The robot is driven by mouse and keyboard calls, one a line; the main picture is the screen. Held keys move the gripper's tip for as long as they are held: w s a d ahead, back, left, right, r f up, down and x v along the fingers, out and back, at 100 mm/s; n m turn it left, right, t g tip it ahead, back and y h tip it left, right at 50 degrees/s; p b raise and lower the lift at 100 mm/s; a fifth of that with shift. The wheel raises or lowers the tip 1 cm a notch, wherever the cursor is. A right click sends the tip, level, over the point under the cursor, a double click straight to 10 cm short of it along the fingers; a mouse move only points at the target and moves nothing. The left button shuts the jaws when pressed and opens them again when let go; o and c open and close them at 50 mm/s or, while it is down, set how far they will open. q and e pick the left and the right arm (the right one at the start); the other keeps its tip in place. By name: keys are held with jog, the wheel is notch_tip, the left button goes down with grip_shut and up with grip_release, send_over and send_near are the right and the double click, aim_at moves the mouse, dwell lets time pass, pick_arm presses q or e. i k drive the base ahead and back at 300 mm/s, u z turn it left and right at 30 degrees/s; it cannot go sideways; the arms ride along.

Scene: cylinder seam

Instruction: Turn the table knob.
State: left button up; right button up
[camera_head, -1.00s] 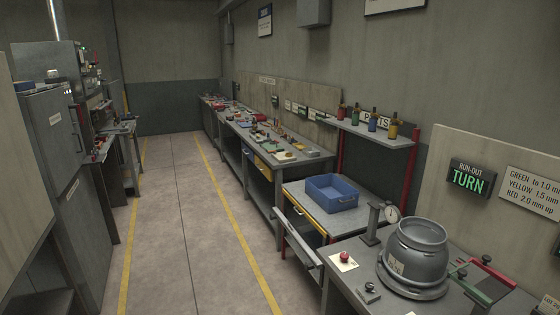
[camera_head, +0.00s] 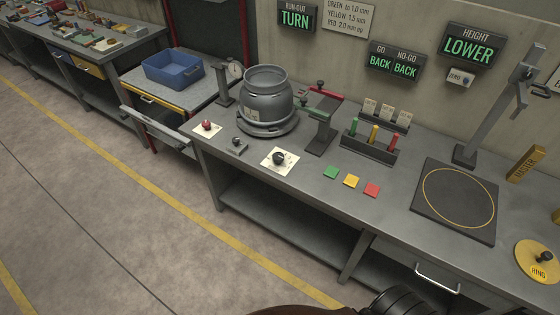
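A black round knob (camera_head: 280,158) sits on a white square plate on the bench top, in front of the grey cylinder. A smaller dark knob (camera_head: 236,141) sits on a grey block to its left. A red knob or button (camera_head: 207,125) sits on another white plate near the bench's left corner. I cannot tell from labels which is the table knob. The grey metal cylinder (camera_head: 267,95) stands upright on a round turntable (camera_head: 268,125) behind these controls. Only dark parts of my own body show at the bottom edge; neither gripper can be made out.
Lit signs (camera_head: 297,17) read TURN, BACK BACK and LOWER. Coloured pins, tiles (camera_head: 351,181) and a black plate (camera_head: 456,233) lie further right. The blue bin (camera_head: 173,73) stands left.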

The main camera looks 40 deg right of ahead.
aim_at(278, 158)
jog(key=k, duration=0.5)
jog(key=z, duration=1)
jog(key=i, duration=1.3)
jog(key=u, duration=0.35)
